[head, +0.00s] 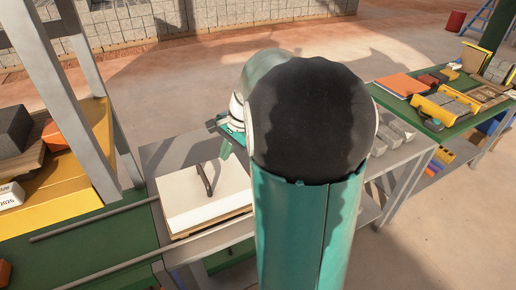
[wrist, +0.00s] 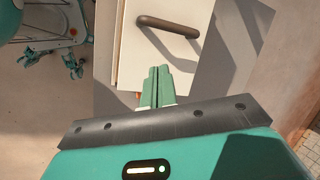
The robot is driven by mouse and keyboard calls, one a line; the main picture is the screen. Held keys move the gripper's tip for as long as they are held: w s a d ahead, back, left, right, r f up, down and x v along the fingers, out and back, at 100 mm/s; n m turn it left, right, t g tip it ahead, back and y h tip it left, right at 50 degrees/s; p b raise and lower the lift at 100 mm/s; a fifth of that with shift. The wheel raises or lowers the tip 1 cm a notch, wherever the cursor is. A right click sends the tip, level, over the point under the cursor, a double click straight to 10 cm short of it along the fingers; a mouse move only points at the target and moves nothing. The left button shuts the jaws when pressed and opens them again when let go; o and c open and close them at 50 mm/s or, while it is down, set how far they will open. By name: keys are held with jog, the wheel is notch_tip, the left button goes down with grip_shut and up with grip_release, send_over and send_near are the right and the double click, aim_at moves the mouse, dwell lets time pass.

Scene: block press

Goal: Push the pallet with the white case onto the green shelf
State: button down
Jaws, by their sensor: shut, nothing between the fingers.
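The white case (head: 200,205) with a dark handle lies flat on a thin wooden pallet (head: 212,230), on a grey table in the head view. The case also fills the upper middle of the wrist view (wrist: 150,55). A green shelf surface (head: 95,250) lies left of the table, with two thin rails running across to the case's side. My gripper (wrist: 157,75) is shut and empty, its fingertips at the case's near edge in the wrist view. Whether they touch it or the pallet, I cannot tell. My arm hides much of the table's right side in the head view.
Grey posts (head: 70,90) and a yellow platform (head: 70,185) with blocks stand at left. Grey blocks (head: 395,130) lie right of my arm. A green table (head: 440,130) at right holds tools and a yellow case. Open floor lies behind.

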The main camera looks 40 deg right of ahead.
jog(key=s+d+f+m, duration=0.1)
jog(key=d+f+m, duration=0.2)
jog(key=d+f, duration=0.2)
jog(key=s+d+f+m+t+y, duration=0.1)
jog(key=d+f+m, duration=0.3)
jog(key=d, duration=0.5)
jog(key=s+d+f+m+y, duration=0.1)
jog(key=d+f+m, duration=0.2)
jog(key=d+f, duration=0.3)
jog(key=shift+s+d+f+m+t, duration=0.1)
jog(key=shift+d+f+m+t, duration=0.3)
jog(key=shift+d, duration=0.15)
jog(key=shift+d+f, duration=0.1)
jog(key=shift+d, duration=0.05)
jog(key=shift+f, duration=0.1)
